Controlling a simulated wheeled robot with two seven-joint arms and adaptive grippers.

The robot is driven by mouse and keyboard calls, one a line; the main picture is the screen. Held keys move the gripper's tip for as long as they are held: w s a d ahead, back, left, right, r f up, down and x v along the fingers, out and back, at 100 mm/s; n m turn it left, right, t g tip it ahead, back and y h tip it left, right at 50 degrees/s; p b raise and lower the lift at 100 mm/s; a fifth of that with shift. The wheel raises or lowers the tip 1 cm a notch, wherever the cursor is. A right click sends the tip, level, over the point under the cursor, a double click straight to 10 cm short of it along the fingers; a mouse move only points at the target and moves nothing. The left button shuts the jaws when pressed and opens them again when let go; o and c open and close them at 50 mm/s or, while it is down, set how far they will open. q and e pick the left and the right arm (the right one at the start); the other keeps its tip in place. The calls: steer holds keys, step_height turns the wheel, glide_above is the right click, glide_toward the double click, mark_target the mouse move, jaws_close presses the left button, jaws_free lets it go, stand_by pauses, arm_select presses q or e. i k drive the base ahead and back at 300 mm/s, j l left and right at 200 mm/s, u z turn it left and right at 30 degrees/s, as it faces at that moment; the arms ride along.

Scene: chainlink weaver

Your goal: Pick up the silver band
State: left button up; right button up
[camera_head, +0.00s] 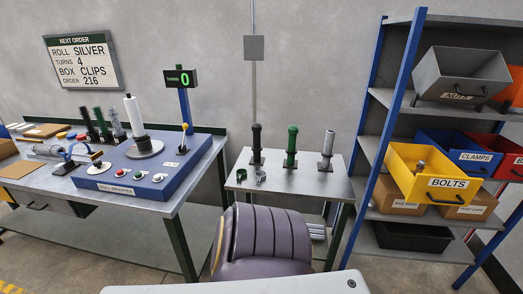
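A small steel table (300,185) stands in the middle of the view. Three upright rolls on small bases stand on it: a black one (257,140), a green one (292,142) and a silver one (328,146) at the right. Two small open bands lie at the table's left: a dark one (241,175) and a grey-green one (261,177). They are too small to tell their exact colours, so I cannot make out a silver band for certain. Neither of my grippers is in view.
A long workbench (195,175) at the left carries a blue roll wrapper (115,187) with a white roll (133,115). A shelf rack with blue posts (391,95) holds bins at the right, including a yellow bolts bin (437,190). The small table's top is mostly bare.

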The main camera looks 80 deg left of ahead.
mark_target(259, 172)
steer(key=u, duration=2.9)
